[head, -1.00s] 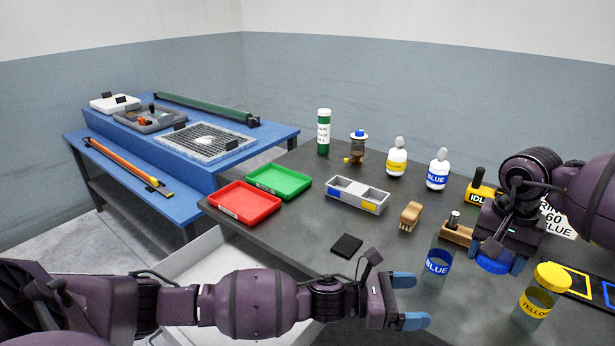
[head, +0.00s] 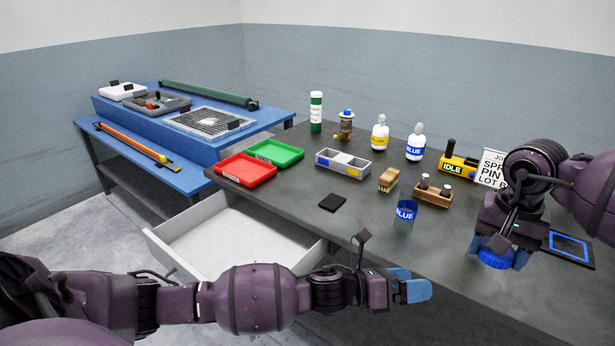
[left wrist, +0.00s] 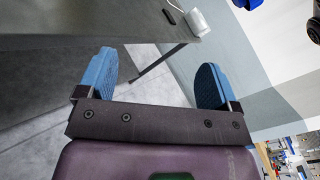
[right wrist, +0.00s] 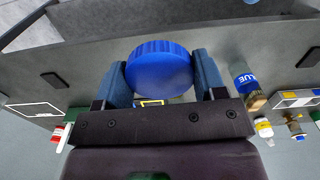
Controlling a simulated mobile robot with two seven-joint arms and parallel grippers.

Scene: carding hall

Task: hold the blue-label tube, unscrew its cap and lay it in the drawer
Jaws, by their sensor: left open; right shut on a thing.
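The blue-label tube (head: 404,216) stands upright and uncapped on the dark bench in the head view. It also shows in the right wrist view (right wrist: 241,74). My right gripper (head: 496,258) is shut on the blue cap (right wrist: 160,68), right of the tube and apart from it. My left gripper (head: 416,288) is open and empty, nearer than the tube, with fingers wide apart in the left wrist view (left wrist: 155,85). The drawer (head: 225,240) is pulled out at the bench's left front. Its visible inside is empty; my left arm hides part of its near side.
A red tray (head: 246,180), a green tray (head: 276,153), and a grey two-part box (head: 343,172) stand behind the drawer. A brush (head: 388,180) and a wooden block (head: 432,197) are behind the tube. A black pad (head: 332,202) lies between drawer and tube.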

